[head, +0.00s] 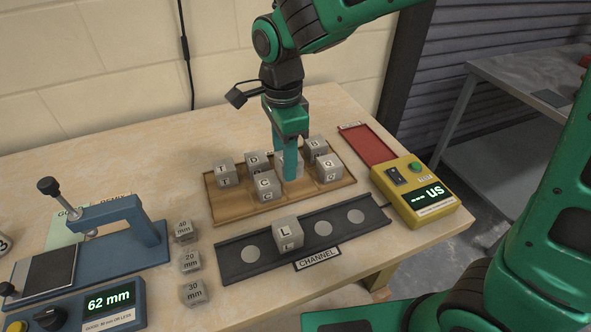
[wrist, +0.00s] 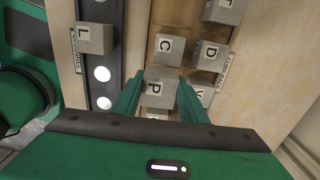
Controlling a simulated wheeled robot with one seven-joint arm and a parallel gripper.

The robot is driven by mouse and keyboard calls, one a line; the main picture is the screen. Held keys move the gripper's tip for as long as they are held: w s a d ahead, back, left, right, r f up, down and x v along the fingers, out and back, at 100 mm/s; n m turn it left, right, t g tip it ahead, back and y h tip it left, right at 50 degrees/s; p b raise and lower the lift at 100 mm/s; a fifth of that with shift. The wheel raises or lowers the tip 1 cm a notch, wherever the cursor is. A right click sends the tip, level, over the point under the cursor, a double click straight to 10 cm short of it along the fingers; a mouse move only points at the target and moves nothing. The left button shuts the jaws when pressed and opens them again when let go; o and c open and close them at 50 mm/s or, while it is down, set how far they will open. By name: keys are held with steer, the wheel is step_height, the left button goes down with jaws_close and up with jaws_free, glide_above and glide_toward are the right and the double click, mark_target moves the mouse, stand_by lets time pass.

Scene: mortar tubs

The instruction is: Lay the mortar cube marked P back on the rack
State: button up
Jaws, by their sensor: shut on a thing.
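The cube marked P (wrist: 154,92) is a grey block held between the two fingers of my gripper (wrist: 158,84), as the wrist view shows. In the head view my gripper (head: 290,172) points down at the wooden rack (head: 225,207), and a finger hides most of the cube. P is low at the rack, just beside the cube marked C (head: 265,187); I cannot tell whether it touches the rack floor.
A cube marked L (head: 288,232) sits on the dark channel strip (head: 240,270) in front of the rack. A yellow meter (head: 415,192) and a red tray (head: 368,145) are right. A blue gauge (head: 100,243) and several weight-like mm blocks (head: 190,262) are left.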

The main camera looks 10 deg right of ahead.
steer(key=shift+w+d+f, duration=0.45)
steer(key=shift+d, duration=0.2)
steer(key=shift+w+d+f, duration=0.45)
steer(key=shift+d, duration=0.15)
steer(key=shift+f, duration=2)
steer(key=shift+f, duration=0.1)
steer(key=o, duration=1.2)
step_height(320, 180, up, 12)
steer(key=shift+d+r, duration=0.1)
